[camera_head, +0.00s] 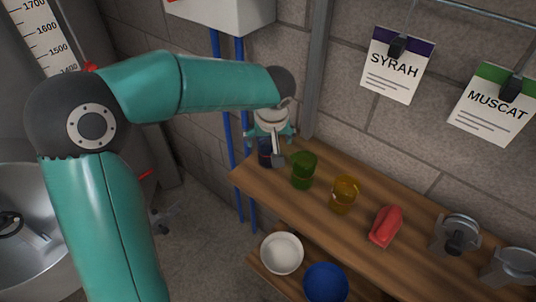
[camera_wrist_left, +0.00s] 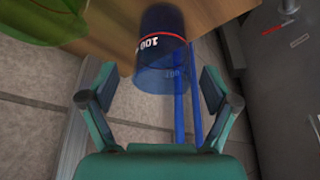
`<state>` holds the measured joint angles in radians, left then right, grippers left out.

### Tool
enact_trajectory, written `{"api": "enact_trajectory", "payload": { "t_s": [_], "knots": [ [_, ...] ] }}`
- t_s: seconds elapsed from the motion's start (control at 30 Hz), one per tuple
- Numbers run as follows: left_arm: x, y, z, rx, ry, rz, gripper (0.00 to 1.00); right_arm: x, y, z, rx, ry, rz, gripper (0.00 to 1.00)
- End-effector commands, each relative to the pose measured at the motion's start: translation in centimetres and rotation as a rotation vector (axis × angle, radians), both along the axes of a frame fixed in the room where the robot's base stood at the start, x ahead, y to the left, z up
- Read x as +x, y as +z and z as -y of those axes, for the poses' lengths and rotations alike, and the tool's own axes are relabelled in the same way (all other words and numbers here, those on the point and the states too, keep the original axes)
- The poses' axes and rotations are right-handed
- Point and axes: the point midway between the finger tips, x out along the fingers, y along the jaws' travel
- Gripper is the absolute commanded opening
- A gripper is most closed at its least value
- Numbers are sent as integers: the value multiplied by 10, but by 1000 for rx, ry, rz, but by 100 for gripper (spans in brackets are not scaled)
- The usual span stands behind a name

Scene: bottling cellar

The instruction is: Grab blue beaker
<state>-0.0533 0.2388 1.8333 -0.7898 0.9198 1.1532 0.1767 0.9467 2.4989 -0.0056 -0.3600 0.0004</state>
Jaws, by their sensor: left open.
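The blue beaker (camera_head: 265,153) stands at the left end of the wooden shelf, partly hidden by my left gripper (camera_head: 271,140). In the left wrist view the dark blue, see-through beaker (camera_wrist_left: 162,48) has a red line and a white "100" mark. My left gripper (camera_wrist_left: 160,88) is open, its two fingers spread to either side below the beaker in the picture. I see no finger closed on it. My right gripper is not in view.
A green beaker (camera_head: 303,170) stands close to the right of the blue one, then a yellow beaker (camera_head: 344,194), a red object (camera_head: 385,226) and metal clamps (camera_head: 455,234) on the shelf (camera_head: 262,180). Below are a white bowl (camera_head: 282,253) and a blue bowl (camera_head: 326,283). Blue pipes (camera_head: 239,185) run behind.

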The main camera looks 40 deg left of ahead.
Motion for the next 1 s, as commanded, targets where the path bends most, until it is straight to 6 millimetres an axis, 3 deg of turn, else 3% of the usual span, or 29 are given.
{"api": "enact_trajectory", "payload": {
  "t_s": [0.37,0.67,1.0],
  "knots": [
    [9,-45,-9,-1,-1,-3,88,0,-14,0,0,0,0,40],
    [10,-48,-11,0,-2,-1,86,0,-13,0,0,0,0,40],
    [10,-48,-11,0,-2,-1,29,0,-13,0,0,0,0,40]
  ]
}}
